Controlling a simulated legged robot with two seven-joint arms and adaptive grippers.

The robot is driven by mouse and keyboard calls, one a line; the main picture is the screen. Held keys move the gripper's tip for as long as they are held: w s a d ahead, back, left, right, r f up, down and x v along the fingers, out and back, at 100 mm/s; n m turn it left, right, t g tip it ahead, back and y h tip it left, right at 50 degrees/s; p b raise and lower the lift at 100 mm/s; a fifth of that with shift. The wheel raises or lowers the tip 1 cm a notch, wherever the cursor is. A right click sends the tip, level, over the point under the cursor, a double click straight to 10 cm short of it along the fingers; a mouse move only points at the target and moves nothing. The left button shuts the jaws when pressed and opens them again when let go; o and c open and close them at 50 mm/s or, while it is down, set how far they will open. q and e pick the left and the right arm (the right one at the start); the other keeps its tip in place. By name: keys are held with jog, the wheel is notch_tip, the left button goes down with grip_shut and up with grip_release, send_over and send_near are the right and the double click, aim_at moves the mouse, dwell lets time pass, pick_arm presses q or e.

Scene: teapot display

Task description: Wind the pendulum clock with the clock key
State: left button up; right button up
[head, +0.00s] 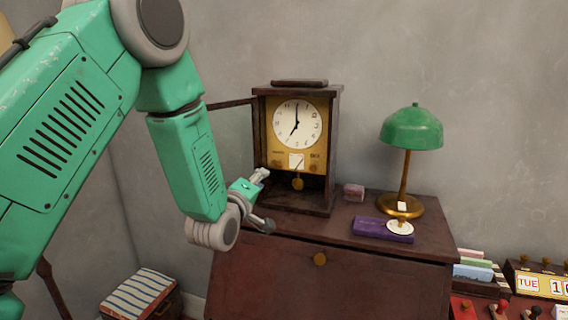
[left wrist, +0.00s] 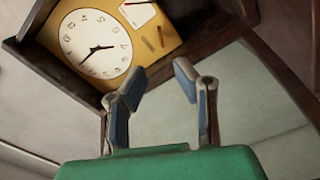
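The pendulum clock (head: 297,124) stands upright on the cabinet, its dark wooden case around a brass panel with a white dial. Its glass door (head: 229,135) hangs open to the left, and a brass pendulum bob (head: 297,183) shows below the dial. My left gripper (head: 264,200) is in front of the clock's lower left. In the left wrist view its fingers (left wrist: 160,78) are apart with nothing between them, and the tilted clock dial (left wrist: 96,46) is beyond. I cannot make out the clock key for certain. My right gripper is not in view.
A dark cabinet (head: 320,285) carries the clock, a green lamp (head: 411,130), a small pinkish box (head: 354,192) and a purple case (head: 372,228) with a white disc (head: 400,227) on it. A striped cushioned box (head: 140,292) is at lower left. A calendar (head: 540,284) is at right.

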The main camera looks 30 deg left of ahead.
aim_at(275, 164)
pick_arm(q)
jog(key=p+x, duration=0.1)
jog(key=x, duration=0.8)
jog(key=shift+w+a, duration=0.2)
jog(key=shift+w, duration=0.8)
jog(key=shift+a, duration=0.1)
grip_shut()
